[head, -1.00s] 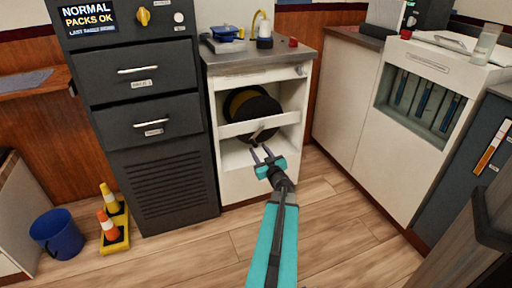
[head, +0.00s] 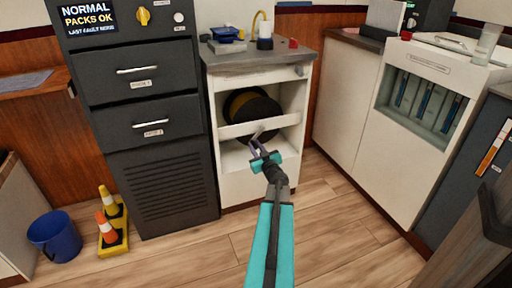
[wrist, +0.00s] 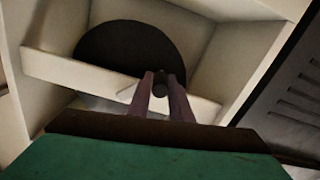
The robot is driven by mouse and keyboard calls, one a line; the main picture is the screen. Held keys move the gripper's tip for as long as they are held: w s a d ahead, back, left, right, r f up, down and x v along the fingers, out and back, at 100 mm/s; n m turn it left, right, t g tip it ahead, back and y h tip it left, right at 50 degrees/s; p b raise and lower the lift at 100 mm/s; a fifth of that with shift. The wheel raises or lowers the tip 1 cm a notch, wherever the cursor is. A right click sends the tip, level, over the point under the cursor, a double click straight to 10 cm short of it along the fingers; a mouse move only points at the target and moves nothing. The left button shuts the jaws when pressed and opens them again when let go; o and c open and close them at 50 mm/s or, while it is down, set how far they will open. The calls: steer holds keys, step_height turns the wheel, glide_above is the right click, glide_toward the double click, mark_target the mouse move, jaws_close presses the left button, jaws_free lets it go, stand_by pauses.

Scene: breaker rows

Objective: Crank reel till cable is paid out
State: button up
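The cable reel (head: 250,106), a dark disc with a yellow-brown band, sits in the open bay of the white cabinet (head: 258,186). It also shows in the wrist view (wrist: 125,52) as a dark round face, its lower part behind a white crossbar (wrist: 110,85). A short dark crank handle (wrist: 160,80) sticks out toward me in front of the crossbar. My gripper (head: 257,143) is at the handle, one finger on each side. The fingers (wrist: 160,90) look slightly apart with the handle end between their tips; firm contact does not show. The cable itself cannot be made out.
A dark cabinet (head: 150,130) with drawers stands close on the left. White cabinets (head: 350,110) stand on the right. A blue bucket (head: 56,237) and orange-yellow cones (head: 112,222) are on the floor at left. The floor (head: 190,262) before the bay is clear.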

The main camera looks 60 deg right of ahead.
jaws_close()
steer(key=shift+d, duration=0.4)
steer(key=shift+a, duration=0.3)
steer(key=shift+s, duration=0.1)
